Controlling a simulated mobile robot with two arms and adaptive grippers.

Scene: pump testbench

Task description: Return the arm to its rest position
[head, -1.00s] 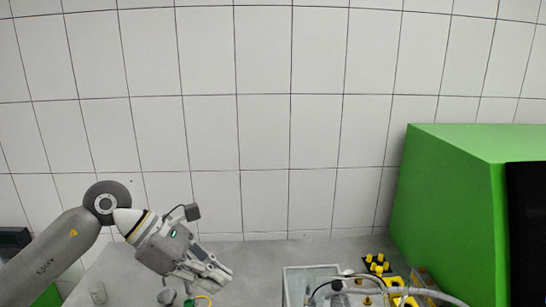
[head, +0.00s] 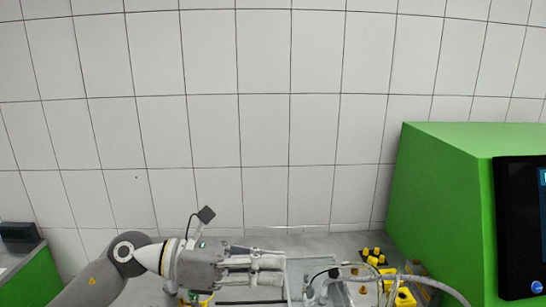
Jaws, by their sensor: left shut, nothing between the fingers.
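My left arm comes in from the lower left of the head view. My left gripper (head: 283,271) points to the right, low over the grey worktop (head: 310,240). Its two fingers look close together and hold nothing. The fingertips overlap the left edge of a clear tray (head: 297,270) in the picture; I cannot tell whether they touch it. My right gripper is not in view.
A large green housing (head: 440,200) with a dark screen (head: 522,225) stands at the right. Yellow and black parts (head: 373,254), yellow fittings (head: 403,298) and a grey hose (head: 440,288) lie near it. A white tiled wall (head: 265,120) closes the back.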

